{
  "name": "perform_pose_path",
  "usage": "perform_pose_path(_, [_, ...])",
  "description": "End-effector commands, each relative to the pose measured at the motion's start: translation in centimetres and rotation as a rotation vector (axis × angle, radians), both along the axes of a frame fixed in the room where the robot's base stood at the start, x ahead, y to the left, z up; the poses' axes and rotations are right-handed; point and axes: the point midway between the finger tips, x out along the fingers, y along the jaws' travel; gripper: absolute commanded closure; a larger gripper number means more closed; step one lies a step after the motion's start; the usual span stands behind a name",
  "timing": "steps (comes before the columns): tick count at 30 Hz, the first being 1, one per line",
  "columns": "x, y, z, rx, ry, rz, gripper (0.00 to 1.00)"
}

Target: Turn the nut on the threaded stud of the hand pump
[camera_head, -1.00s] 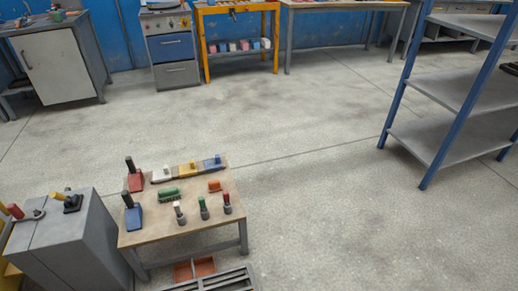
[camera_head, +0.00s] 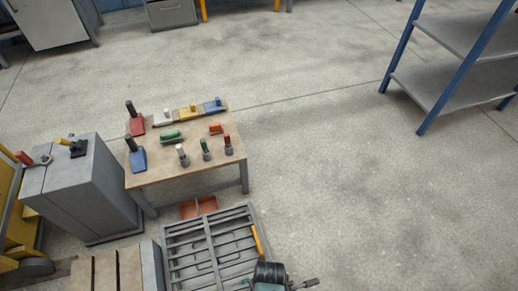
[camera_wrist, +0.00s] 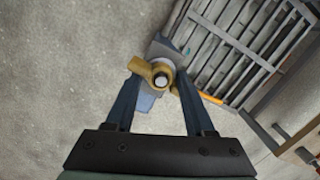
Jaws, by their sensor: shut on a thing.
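In the wrist view, the tan nut (camera_wrist: 143,69) with stubby lobes sits around the threaded stud (camera_wrist: 161,80), seen nearly end-on. Behind it is a blue-grey piece (camera_wrist: 160,48), which looks like part of the hand pump; most of it is hidden by the nut and fingers. My gripper (camera_wrist: 161,75) has one dark finger on each side of the nut and is shut on it. In the head view the nut and stud cannot be made out.
A grey slatted frame (camera_head: 168,245) lies on the floor, also in the wrist view (camera_wrist: 238,45). An orange bar (camera_head: 257,243) lies at its right edge. A work table (camera_head: 165,176) with several small tools and a grey cabinet (camera_head: 90,195) stand left. Floor right is open towards blue-posted shelves (camera_head: 455,83).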

Motion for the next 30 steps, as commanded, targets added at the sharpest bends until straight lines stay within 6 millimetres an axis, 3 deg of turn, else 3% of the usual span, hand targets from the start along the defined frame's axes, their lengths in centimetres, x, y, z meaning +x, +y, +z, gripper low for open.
perform_pose_path(1, [0.65, 0.22, 0.22, 0.017, 0.013, -0.333, 1.0])
perform_pose_path(5, [0.62, 0.2, 0.26, 0.017, 0.013, -0.345, 1.0])
perform_pose_path(14, [0.46, 0.21, 0.3, 0.021, 0.014, -0.61, 1.0])
perform_pose_path(21, [0.46, 0.21, 0.14, 0.021, 0.014, -0.634, 1.0])
perform_pose_path(22, [0.45, 0.22, 0.14, 0.021, 0.014, -0.634, 0.41])
perform_pose_path(27, [0.45, 0.22, 0.15, 0.021, 0.014, -0.633, 0.1])
perform_pose_path(30, [0.46, 0.18, 0.65, 0.022, 0.013, -0.618, 0.08])
